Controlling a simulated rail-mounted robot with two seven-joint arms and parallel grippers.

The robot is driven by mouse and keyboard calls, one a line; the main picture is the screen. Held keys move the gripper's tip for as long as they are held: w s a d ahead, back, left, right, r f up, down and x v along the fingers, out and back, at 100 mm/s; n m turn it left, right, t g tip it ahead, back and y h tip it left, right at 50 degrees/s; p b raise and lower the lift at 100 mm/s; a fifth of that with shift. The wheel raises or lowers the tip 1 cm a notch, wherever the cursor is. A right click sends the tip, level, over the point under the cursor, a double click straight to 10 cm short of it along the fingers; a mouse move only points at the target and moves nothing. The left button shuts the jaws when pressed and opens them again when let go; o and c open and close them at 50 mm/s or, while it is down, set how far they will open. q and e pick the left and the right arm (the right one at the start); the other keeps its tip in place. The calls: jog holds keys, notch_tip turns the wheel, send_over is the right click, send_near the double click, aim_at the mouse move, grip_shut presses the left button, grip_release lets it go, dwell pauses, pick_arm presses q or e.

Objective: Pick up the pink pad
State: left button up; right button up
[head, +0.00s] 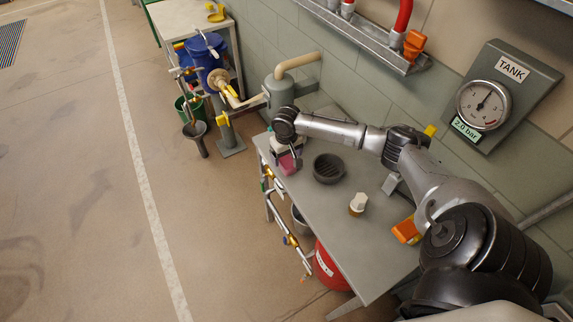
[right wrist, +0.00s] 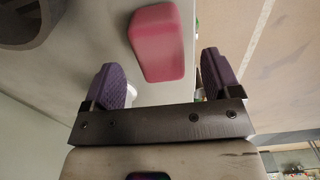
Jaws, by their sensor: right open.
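The pink pad (head: 287,163) lies near the far left end of the grey table (head: 330,225). In the right wrist view the pink pad (right wrist: 158,42) is a rounded block, and it lies ahead of the fingertips, between their two lines. My right gripper (head: 292,160) is above that end of the table, close to the pad, and partly hides it. In the right wrist view my right gripper (right wrist: 168,78) is open, with its two purple-padded fingers spread and nothing between them. My left gripper is not in view.
A dark round ribbed dish (head: 328,169) stands right of the pad. A white-topped jar (head: 358,204) and an orange object (head: 406,231) are nearer on the table. A grey tank with a beige pipe (head: 280,90) stands behind the pad's end. The table's middle is mostly clear.

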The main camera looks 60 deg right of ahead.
aim_at(286, 160)
notch_tip(286, 160, down, 3)
jog(key=shift+f, duration=0.1)
jog(key=shift+c, duration=0.5)
jog(key=c, duration=0.9)
